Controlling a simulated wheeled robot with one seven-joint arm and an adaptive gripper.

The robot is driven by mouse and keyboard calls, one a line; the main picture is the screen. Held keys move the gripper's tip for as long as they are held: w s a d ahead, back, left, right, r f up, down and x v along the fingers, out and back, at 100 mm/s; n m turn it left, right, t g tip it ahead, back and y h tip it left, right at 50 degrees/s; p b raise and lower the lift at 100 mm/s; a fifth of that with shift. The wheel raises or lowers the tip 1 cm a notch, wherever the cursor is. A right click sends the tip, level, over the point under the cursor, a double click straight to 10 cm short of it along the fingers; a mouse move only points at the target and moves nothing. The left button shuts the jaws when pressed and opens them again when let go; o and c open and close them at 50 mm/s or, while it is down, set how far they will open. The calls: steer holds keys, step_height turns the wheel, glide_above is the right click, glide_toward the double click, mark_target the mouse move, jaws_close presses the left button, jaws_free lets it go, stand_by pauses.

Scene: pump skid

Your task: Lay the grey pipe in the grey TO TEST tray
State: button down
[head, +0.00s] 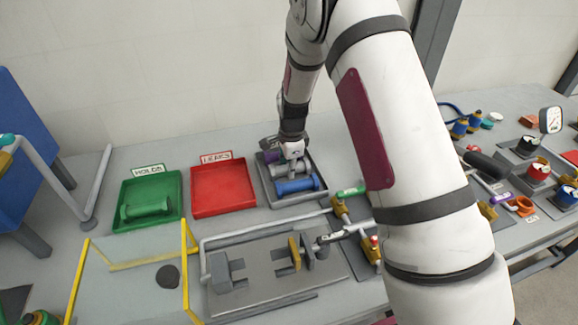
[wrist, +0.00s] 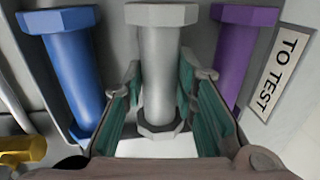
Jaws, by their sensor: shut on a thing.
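The grey pipe (wrist: 160,65) with hexagonal ends is between the green-padded fingers of my gripper (wrist: 158,112) in the wrist view. My gripper is shut on it. In the head view my gripper (head: 292,160) is at the grey TO TEST tray (head: 265,192), and the grey pipe (head: 290,169) shows just under it. The pipe lies between a blue pipe (wrist: 75,70) and a purple pipe (wrist: 238,55), roughly parallel to both. The TO TEST label (wrist: 279,73) is at the right in the wrist view. Whether the grey pipe touches the tray floor I cannot tell.
Left of the grey tray are an empty red LEAKS tray (head: 223,190) and a green HOLDS tray (head: 172,187) with a green pipe (head: 147,209). A clamp fixture (head: 270,270) and piping stand in front. Gauges and valves (head: 530,170) fill the right side.

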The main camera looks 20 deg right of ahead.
steer(key=c, duration=1.2)
jaws_free()
steer(key=s+r+n, duration=0.2)
steer(key=s+r, duration=0.3)
steer(key=r, duration=0.6)
steer(key=s+r+n, duration=0.2)
steer(key=s+r, duration=0.2)
steer(key=r, duration=0.7)
steer(key=s+r+n+t, duration=0.1)
steer(key=s+n, duration=0.3)
steer(key=s, duration=0.5)
steer(key=s+r+n+t, duration=0.1)
steer(key=s+r+n, duration=0.3)
steer(key=s, duration=0.4)
steer(key=s+r+n+t, duration=0.1)
steer(key=s+r+n, duration=0.2)
steer(key=s+n, duration=0.3)
steer(key=s, duration=0.3)
steer(key=shift+s+d+r, duration=0.2)
steer(key=shift+s+r, duration=0.05)
steer(key=shift+s, duration=0.05)
